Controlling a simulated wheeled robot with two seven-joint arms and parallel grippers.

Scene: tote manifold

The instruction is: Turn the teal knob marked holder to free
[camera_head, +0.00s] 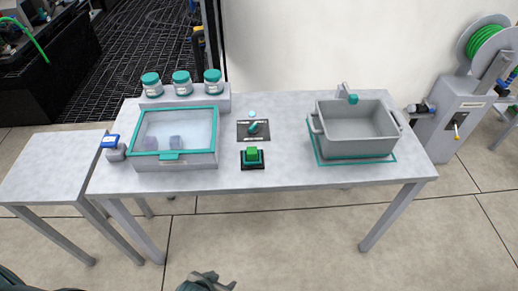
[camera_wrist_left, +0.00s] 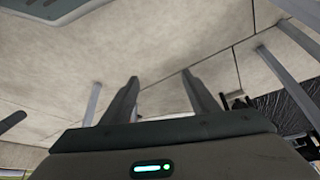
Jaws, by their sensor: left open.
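The teal knob (camera_head: 254,127) sits on a dark plate (camera_head: 244,136) with small pale labels, in the middle of the grey table. Its labels are too small to read. My left gripper (camera_head: 212,279) shows at the bottom edge of the head view, in front of the table and well away from the knob. In the left wrist view its two fingers (camera_wrist_left: 160,84) are apart with nothing between them, over the floor. My right gripper is not in view.
A green button (camera_head: 252,154) stands just in front of the knob. A teal-framed clear-lidded box (camera_head: 190,161) is to the left, with several teal-lidded jars (camera_head: 181,83) behind. A grey tote (camera_head: 355,145) stands right. Bare tabletop lies between.

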